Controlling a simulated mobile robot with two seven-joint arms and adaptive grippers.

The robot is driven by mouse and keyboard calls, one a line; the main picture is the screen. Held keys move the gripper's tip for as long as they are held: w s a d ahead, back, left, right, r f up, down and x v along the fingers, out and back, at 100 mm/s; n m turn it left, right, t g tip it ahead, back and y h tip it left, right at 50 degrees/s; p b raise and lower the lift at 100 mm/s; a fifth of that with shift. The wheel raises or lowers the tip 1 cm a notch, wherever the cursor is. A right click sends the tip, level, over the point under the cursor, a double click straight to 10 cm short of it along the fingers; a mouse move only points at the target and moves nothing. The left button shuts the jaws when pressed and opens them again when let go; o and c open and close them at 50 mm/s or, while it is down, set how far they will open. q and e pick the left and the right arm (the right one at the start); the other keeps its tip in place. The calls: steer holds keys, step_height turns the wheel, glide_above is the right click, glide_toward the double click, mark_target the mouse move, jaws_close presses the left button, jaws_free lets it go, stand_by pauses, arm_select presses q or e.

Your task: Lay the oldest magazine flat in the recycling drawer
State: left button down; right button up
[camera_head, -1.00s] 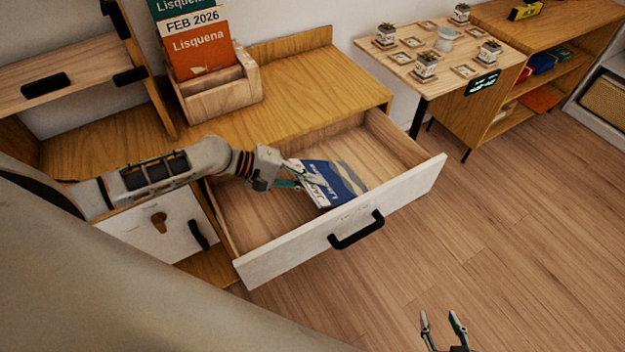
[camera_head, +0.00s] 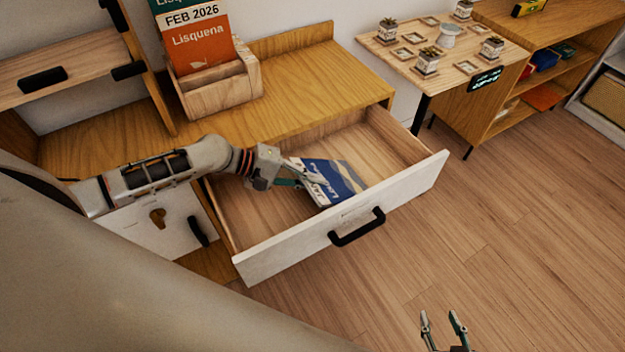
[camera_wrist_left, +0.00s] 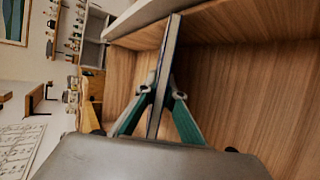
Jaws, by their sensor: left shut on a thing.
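A blue and white magazine (camera_head: 341,180) is inside the open drawer (camera_head: 262,258), which has a pale front and a black handle. My left gripper (camera_head: 294,182) is shut on the magazine's left edge. In the left wrist view the magazine (camera_wrist_left: 165,75) shows edge-on between the fingers (camera_wrist_left: 160,100), with the drawer's wooden inside (camera_wrist_left: 235,90) around it. Whether it touches the drawer floor I cannot tell. My right gripper (camera_head: 444,330) is open and empty over the floor at the bottom.
The floor (camera_head: 510,230) is clear.

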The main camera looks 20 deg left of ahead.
arm_select(q)
steer(key=c, duration=2.1)
jaws_free()
steer(key=v, duration=1.2)
